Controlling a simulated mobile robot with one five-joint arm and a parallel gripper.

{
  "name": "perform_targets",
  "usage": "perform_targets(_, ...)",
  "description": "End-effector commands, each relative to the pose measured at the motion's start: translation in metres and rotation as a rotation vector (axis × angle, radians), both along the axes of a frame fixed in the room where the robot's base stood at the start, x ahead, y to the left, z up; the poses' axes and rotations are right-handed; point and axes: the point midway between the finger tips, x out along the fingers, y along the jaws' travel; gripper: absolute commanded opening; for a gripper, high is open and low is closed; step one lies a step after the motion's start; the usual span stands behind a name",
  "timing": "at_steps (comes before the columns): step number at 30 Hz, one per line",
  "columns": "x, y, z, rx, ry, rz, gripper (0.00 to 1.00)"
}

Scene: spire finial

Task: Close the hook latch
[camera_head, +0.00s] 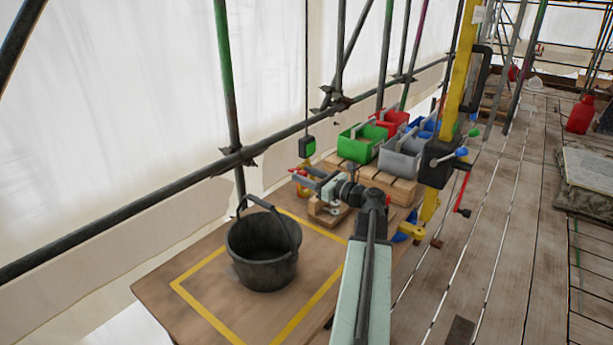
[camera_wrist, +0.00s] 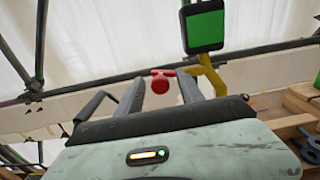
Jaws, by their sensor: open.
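A dark hanging box with a green face (camera_head: 307,146) hangs on a cable past my gripper, with a yellow hook (camera_head: 303,190) below it. In the wrist view the yellow hook (camera_wrist: 213,76) sits to the right of my fingers, under the green-faced box (camera_wrist: 204,27). A red piece with a rounded end, seemingly the hook's latch (camera_wrist: 161,83), shows between my fingertips; contact cannot be told. My gripper (camera_head: 313,181) is open, its two grey fingers (camera_wrist: 161,88) apart either side of the red piece. Whether the latch is open or shut is unclear.
A black bucket (camera_head: 262,252) stands on the yellow-marked board (camera_head: 158,286) at lower left. Green (camera_head: 361,144), red and grey bins stand on a wooden pallet (camera_head: 403,188) behind. A yellow post (camera_head: 462,70) rises at right. Scaffold poles cross behind the hook.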

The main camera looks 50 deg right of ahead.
Motion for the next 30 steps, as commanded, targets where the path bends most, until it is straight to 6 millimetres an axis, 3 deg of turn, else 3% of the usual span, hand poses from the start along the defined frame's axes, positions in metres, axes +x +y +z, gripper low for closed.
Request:
perform_targets(7, 0.0014, -0.0002, 0.0000, 0.000, 0.000, -0.001, 0.45)
perform_targets(8, 0.0013, -0.0002, 0.0000, 0.000, 0.000, -0.001, 0.39)
perform_targets(12, 0.0010, -0.0003, 0.0000, 0.000, 0.000, -0.001, 0.00)
perform_targets(23, -0.0009, -0.0018, -0.0022, -0.034, -0.003, -0.004, 0.00)
perform_targets(30, -0.0011, -0.0010, -0.0086, -0.166, -0.015, -0.005, 0.00)
